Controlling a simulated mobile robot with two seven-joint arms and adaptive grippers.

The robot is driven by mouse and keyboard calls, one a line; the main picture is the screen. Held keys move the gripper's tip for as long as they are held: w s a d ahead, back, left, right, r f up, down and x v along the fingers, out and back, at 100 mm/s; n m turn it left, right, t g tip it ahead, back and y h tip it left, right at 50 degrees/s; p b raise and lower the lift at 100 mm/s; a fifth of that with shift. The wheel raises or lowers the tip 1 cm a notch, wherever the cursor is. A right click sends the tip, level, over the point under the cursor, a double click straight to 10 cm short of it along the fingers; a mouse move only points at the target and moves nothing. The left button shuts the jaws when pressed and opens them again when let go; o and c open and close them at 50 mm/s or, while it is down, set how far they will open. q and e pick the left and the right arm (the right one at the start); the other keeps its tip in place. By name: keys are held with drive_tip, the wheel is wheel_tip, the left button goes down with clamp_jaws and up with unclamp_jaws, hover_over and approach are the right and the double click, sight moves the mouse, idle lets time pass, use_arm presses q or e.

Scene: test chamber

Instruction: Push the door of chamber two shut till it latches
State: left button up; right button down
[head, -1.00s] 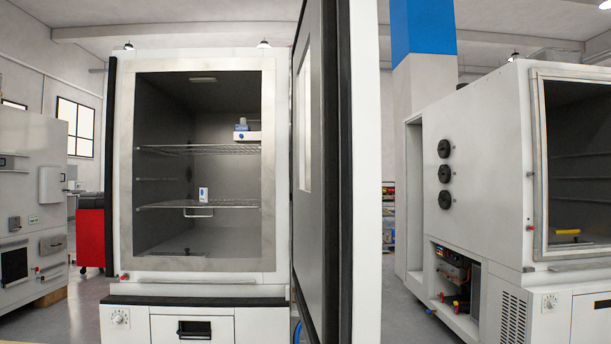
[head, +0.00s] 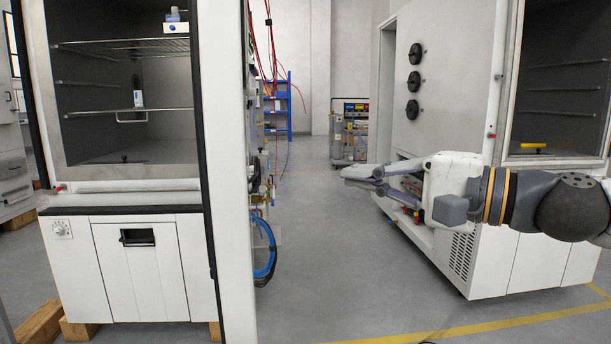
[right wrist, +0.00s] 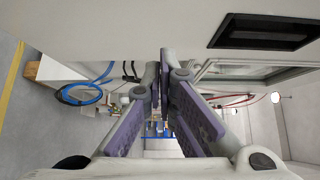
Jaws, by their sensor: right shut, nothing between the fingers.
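The left white chamber (head: 135,265) stands open in the head view, its wire shelves showing. Its door (head: 230,240) stands swung out on the right side, seen nearly edge-on, well away from the opening. No number is readable on it. My right gripper (head: 348,176) comes in from the right, fingers shut and empty, pointing left towards the door. In the head picture a gap shows between fingertips and door. In the right wrist view the fingers (right wrist: 160,100) show below a pale panel (right wrist: 140,25) with a black rectangle; I cannot tell whether it is the door. My left gripper is not in view.
Another chamber (head: 455,225) stands on the right behind my right arm. Blue hoses (head: 264,250) and red cables hang beyond the door. A cart (head: 350,132) and blue shelf (head: 290,105) are at the back. The grey floor (head: 320,260) between the chambers is clear.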

drive_tip(key=s+a+x, duration=0.2)
drive_tip(key=x, duration=1.1)
drive_tip(key=shift+s+r, duration=0.15)
drive_tip(key=shift+r, duration=0.1)
drive_tip(key=shift+a, duration=0.1)
